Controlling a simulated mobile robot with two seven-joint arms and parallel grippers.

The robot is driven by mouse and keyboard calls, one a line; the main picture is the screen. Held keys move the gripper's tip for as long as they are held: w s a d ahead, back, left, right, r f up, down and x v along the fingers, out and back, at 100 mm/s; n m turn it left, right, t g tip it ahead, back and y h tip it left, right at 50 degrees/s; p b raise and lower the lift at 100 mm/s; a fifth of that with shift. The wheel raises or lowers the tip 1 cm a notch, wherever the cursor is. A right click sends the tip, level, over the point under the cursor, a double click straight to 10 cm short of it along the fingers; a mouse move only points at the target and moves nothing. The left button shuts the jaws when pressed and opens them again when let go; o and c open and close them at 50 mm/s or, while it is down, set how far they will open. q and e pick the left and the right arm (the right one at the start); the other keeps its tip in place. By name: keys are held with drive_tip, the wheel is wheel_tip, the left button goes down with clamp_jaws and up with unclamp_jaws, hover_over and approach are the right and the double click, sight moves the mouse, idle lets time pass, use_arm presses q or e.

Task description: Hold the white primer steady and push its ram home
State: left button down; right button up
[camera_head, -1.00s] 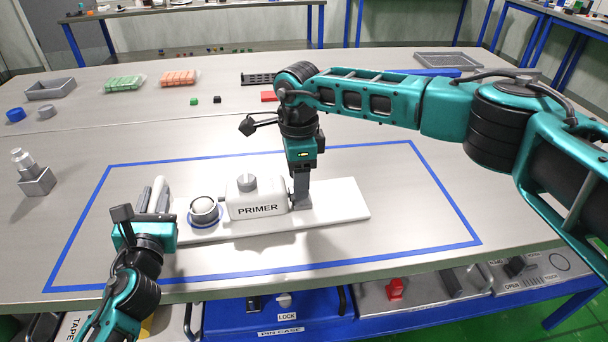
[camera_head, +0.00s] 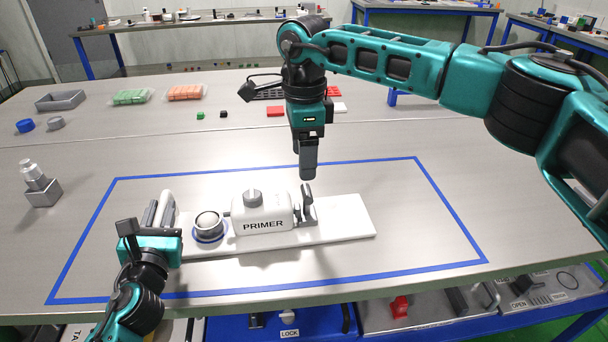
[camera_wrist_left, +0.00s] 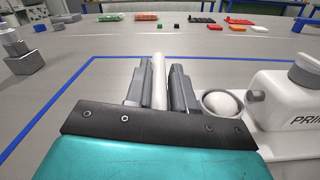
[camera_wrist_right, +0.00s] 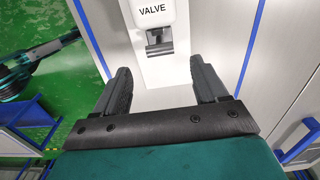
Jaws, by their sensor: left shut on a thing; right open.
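The white primer (camera_head: 263,225), marked PRIMER with a grey knob on top, sits on a white base plate (camera_head: 345,217) inside the blue outline. My left gripper (camera_head: 159,213) is shut on a white upright bar (camera_wrist_left: 160,82) at the plate's left end. A dark grey upright piece (camera_head: 307,203), seemingly the ram's end, stands at the primer's right side. It seems also to show in the right wrist view (camera_wrist_right: 159,40), below a white face marked VALVE (camera_wrist_right: 153,12). My right gripper (camera_head: 308,174) points down above that piece, open and empty, apart from it.
A round cup with a blue ring (camera_head: 208,227) stands left of the primer. A grey block with a metal cylinder (camera_head: 41,190) is at the far left. Trays and small blocks lie at the back. The table right of the plate is clear.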

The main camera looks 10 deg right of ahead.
use_arm(q)
drive_tip(key=shift+s+f, duration=0.1)
drive_tip(key=shift+f, duration=0.2)
use_arm(e)
wheel_tip(320, 180, up, 3)
drive_tip(key=shift+f, duration=0.2)
use_arm(q)
drive_tip(key=c, duration=1.1)
unclamp_jaws()
drive_tip(key=shift+o, duration=1.1)
drive_tip(key=shift+r, duration=0.2)
